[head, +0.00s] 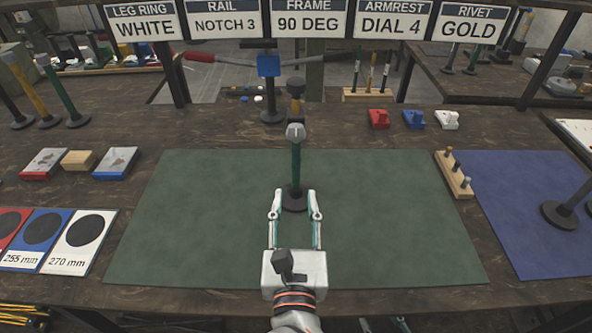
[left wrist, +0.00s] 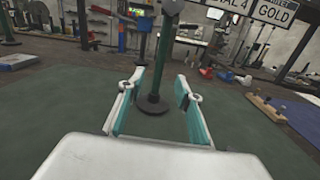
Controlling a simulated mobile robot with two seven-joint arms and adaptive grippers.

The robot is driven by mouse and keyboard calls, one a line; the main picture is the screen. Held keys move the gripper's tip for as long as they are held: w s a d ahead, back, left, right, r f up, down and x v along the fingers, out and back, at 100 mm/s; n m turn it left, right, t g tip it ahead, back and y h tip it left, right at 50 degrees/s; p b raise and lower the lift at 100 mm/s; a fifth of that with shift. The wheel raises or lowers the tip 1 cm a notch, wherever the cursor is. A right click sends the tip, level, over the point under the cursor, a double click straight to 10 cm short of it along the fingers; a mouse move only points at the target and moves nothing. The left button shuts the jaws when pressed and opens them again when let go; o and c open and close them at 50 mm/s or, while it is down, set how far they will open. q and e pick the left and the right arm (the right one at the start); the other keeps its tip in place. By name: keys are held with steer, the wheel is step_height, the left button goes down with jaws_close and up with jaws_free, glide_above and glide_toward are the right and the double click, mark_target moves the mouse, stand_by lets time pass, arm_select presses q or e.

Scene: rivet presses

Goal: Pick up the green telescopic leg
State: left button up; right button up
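A green telescopic leg (head: 296,163) stands upright on the green mat (head: 390,220), on a dark round base and with a grey round top. My left gripper (head: 295,203) is open in front of it, with one finger on each side of the base as seen from the head. In the left wrist view the leg (left wrist: 163,60) rises just beyond the open fingers (left wrist: 159,88), apart from them. Another green leg (head: 62,95) stands at the far left beside a yellow one.
A blue mat (head: 520,190) lies at the right with a dark leg standing on it. A wooden peg block (head: 455,175) is at the mats' border. Size cards (head: 75,238) lie at the left.

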mark_target(296, 166)
arm_select(q)
steer(key=w, duration=1.2)
steer(key=shift+d+f, duration=0.1)
steer(key=shift+c, duration=0.4)
jaws_close()
